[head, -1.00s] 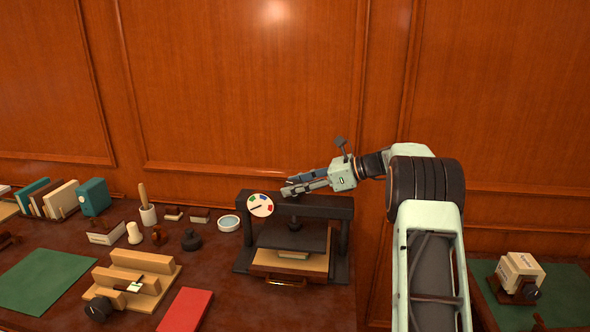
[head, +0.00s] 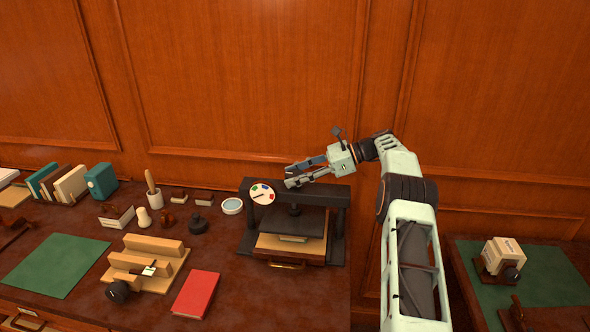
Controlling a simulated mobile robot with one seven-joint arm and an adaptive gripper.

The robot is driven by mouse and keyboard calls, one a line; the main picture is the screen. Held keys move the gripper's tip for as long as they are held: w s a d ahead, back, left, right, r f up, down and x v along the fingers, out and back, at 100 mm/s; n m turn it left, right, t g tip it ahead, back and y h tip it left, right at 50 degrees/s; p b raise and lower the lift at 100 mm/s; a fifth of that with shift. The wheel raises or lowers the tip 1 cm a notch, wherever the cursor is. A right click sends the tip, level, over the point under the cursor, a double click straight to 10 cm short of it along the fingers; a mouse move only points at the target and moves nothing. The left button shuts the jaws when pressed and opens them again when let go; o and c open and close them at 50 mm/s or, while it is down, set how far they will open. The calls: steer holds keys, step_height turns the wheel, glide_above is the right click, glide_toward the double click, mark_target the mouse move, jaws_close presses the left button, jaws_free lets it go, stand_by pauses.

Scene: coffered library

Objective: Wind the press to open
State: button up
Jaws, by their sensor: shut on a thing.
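The black press (head: 335,222) stands on the dark red desk, with a white dial (head: 262,194) with coloured marks on the left of its top beam. The dial's needle is dark. Below the beam is the dark pressing plate (head: 305,222), over a wooden board (head: 290,246) with a pale block on it. My gripper (head: 290,175) is at the top of the press, just right of the dial, and reaches in from the right. It is shut on a part at the top of the press, mostly hidden by the fingers.
A red book (head: 196,294), a wooden stand (head: 146,262) and a green mat (head: 52,264) lie to the left. A second desk with a green mat (head: 548,285) is at right.

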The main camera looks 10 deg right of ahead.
mark_target(294, 174)
steer(key=shift+f+g+p, duration=0.15)
steer(key=shift+g+p, duration=0.15)
stand_by(0.5)
steer(key=o, duration=1.2)
steer(key=shift+r, duration=0.2)
step_height(294, 174, up, 10)
steer(key=shift+f, duration=0.1)
steer(key=shift+a, duration=0.1)
